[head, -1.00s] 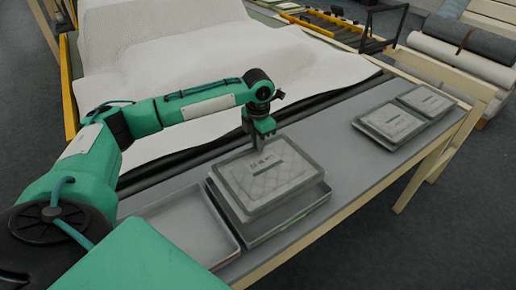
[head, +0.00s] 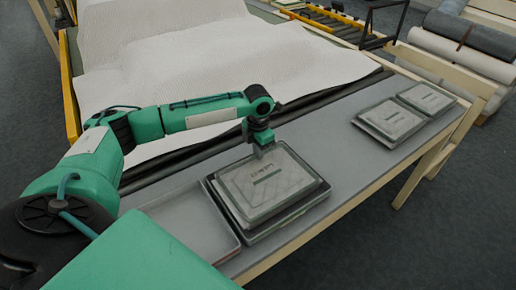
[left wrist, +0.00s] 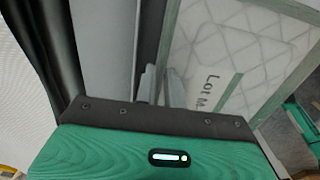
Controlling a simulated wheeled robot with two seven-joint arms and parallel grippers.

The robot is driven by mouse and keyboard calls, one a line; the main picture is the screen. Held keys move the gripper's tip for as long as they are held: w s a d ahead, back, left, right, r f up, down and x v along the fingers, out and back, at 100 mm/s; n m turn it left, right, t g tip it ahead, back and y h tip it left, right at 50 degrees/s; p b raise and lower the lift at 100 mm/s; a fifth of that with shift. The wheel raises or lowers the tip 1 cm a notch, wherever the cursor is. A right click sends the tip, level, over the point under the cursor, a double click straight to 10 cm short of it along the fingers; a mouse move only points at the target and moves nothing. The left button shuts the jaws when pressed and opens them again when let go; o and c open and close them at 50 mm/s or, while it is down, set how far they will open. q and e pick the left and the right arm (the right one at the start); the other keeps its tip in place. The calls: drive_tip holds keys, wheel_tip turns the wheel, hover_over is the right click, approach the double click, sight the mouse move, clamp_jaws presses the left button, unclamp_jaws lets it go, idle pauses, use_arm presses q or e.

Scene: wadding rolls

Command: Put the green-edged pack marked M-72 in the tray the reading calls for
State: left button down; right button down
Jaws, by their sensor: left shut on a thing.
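The green-edged pack (head: 284,188) has a quilted pale face and a dark printed line. In the left wrist view the pack (left wrist: 235,50) shows "Lot M" lettering, the rest cut off. It lies within the outline of a grey tray (head: 257,237); I cannot tell whether it touches the tray floor. My left gripper (head: 263,150) is shut on the pack's far edge; its fingers also show in the left wrist view (left wrist: 160,85). An empty grey tray (head: 190,222) stands just left of it. My right gripper is not in view.
Two more flat packs, one (head: 392,118) on a tray and another (head: 427,97), lie farther right on the grey bench (head: 345,165). Bare bench lies between them and the held pack.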

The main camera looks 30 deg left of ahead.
use_arm(q)
drive_tip(key=c, duration=1.5)
unclamp_jaws()
wheel_tip(320, 180, up, 13)
drive_tip(key=b, duration=0.3)
drive_tip(key=shift+r, duration=0.15)
